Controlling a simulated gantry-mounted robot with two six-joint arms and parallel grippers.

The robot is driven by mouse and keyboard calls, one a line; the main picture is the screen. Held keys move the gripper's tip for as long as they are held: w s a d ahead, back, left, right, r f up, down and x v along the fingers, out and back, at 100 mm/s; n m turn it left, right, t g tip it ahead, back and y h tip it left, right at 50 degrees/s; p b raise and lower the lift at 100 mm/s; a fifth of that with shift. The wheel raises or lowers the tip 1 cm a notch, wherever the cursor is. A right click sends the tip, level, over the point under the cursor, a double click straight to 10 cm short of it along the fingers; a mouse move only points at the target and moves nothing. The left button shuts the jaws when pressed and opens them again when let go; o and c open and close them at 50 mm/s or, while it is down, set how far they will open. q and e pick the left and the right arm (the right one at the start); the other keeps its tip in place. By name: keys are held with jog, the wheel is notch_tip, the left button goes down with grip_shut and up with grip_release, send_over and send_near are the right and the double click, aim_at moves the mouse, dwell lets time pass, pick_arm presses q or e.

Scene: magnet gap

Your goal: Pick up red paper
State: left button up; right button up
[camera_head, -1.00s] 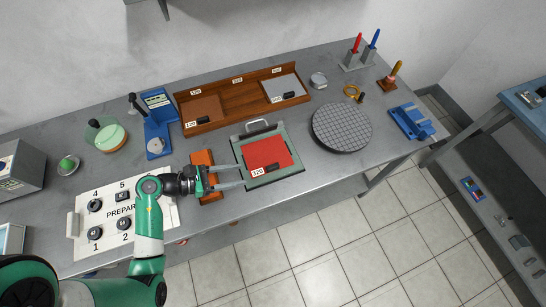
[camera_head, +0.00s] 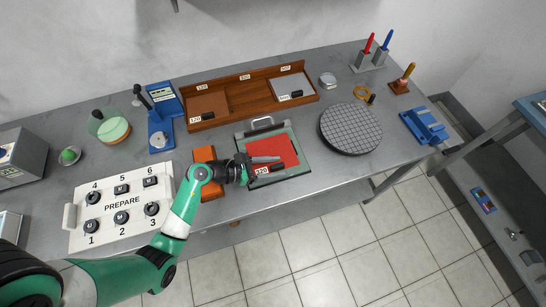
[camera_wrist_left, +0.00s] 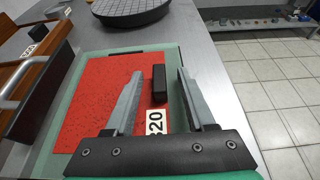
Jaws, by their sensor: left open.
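The red paper (camera_head: 285,147) lies flat on a green-bordered tray (camera_head: 304,156) with a metal handle at its back. It fills much of the left wrist view (camera_wrist_left: 92,95), where its grain shows. A small black block (camera_wrist_left: 158,84) stands on the paper near its front edge, beside a white number label (camera_wrist_left: 155,122). My left gripper (camera_head: 281,168) is open above the front part of the paper. In the wrist view its two fingers (camera_wrist_left: 159,72) lie on either side of the black block, apart from it. The fingers hide part of the paper. My right gripper is not in view.
A wooden rack (camera_head: 246,100) with brown and grey sheets stands behind the tray. A round gridded plate (camera_head: 350,128) is to the right. An orange block (camera_head: 205,156) and the PREPARE panel (camera_head: 121,205) are to the left. The table's front edge is close.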

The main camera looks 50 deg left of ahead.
pick_arm(q)
grip_shut()
dwell(0.4)
